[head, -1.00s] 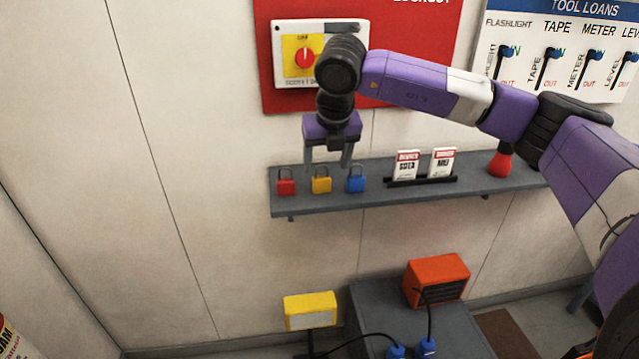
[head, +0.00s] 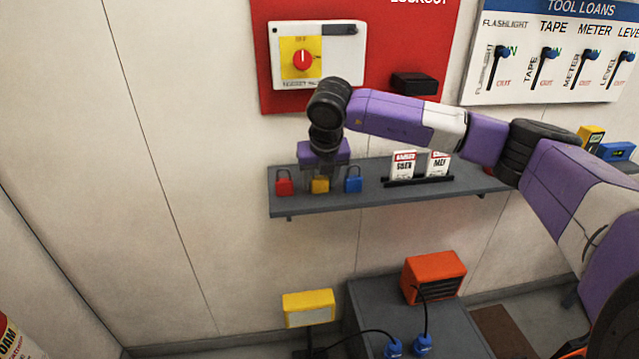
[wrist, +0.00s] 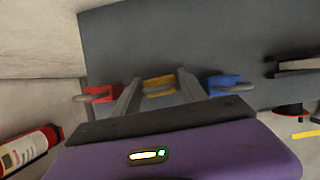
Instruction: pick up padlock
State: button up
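Three padlocks stand in a row on a grey wall shelf (head: 405,195): red (head: 284,187), yellow (head: 320,185) and blue (head: 353,185). My gripper (head: 321,177) is low over the yellow padlock, pointing down, and hides most of its shackle in the head view. In the wrist view, the yellow padlock (wrist: 159,84) lies between the two open fingers (wrist: 158,76), with a gap seen on each side. The red padlock (wrist: 102,94) is outside the left finger and the blue padlock (wrist: 224,84) outside the right finger.
Two danger tags (head: 404,165) stand in a black holder right of the blue padlock. A red lockout board (head: 385,75) with a rotary switch (head: 303,60) hangs above the shelf. A grey cabinet with an orange heater-like box (head: 434,277) is below.

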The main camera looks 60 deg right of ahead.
grip_shut()
jog(key=shift+r, duration=0.1)
notch_tip(320, 180, up, 20)
jog(key=b, duration=0.2)
dwell(0.4)
